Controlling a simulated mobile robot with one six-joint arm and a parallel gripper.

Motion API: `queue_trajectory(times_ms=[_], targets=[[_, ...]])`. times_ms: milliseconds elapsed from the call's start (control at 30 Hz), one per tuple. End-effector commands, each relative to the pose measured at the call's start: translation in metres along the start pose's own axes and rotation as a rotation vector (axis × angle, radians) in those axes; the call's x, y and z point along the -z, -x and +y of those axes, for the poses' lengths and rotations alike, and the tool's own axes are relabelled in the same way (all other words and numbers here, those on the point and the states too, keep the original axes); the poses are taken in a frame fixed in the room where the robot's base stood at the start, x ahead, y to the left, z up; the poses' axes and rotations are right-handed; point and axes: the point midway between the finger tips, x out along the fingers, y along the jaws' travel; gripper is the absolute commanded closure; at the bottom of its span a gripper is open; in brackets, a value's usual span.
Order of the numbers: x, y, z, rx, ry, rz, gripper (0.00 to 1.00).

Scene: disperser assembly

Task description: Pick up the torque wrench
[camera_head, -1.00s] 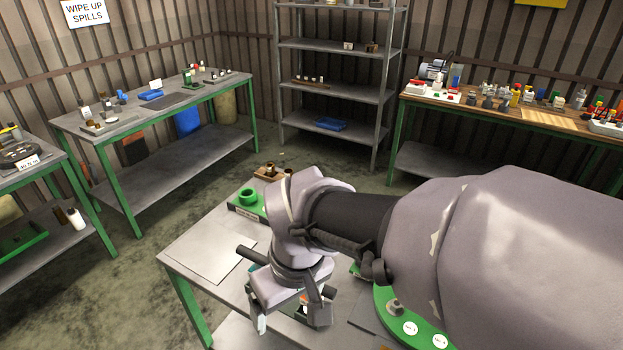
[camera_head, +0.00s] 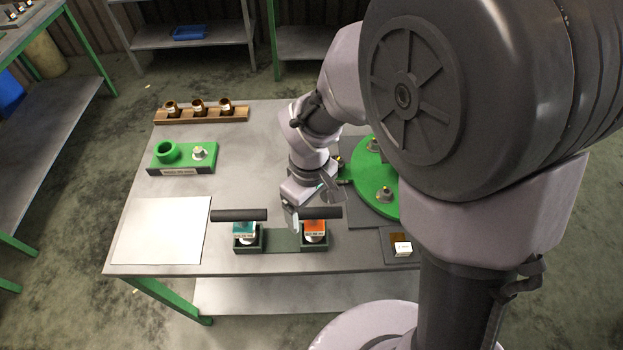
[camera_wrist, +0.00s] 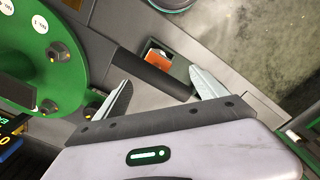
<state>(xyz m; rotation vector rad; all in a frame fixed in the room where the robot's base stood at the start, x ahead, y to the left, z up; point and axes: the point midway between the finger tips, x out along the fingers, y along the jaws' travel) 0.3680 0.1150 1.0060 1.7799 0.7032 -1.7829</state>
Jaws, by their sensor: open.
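Two tools with black bar handles stand in a dark green holder (camera_head: 281,241) at the table's front: a teal-bodied one (camera_head: 244,229) on the left and an orange-bodied one (camera_head: 315,228) on the right. No label readable here says which is the torque wrench. My gripper (camera_head: 311,204) is open and empty, at the orange tool's handle. In the wrist view, a black handle (camera_wrist: 152,74) lies between the spread fingers of my gripper (camera_wrist: 160,92). I cannot tell how far above it the fingers are. My gripper hides part of the handle.
A green round fixture (camera_head: 368,178) stands close right of my gripper. A small tray with a white block (camera_head: 402,249) is at the front right. A green block (camera_head: 182,157), a wooden rack (camera_head: 202,116) with several brass parts and a pale sheet (camera_head: 162,230) are on the left.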

Motion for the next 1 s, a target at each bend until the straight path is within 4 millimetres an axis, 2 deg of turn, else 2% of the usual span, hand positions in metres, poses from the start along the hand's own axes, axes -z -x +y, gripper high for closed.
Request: queue_trajectory(times_ms=[33, 233, 433, 633, 667, 1000], targets=[[0.000, -0.010, 0.000, 0.001, 0.000, -0.002, 0.18], [-0.002, -0.028, 0.003, 0.001, -0.002, 0.000, 0.18], [-0.007, -0.067, 0.008, 0.001, 0.000, -0.002, 0.18], [-0.006, -0.067, 0.008, 0.000, -0.001, 0.001, 0.18], [-0.006, -0.067, 0.008, 0.000, -0.001, 0.001, 0.22], [-0.006, -0.067, 0.008, 0.000, -0.001, 0.001, 0.89]])
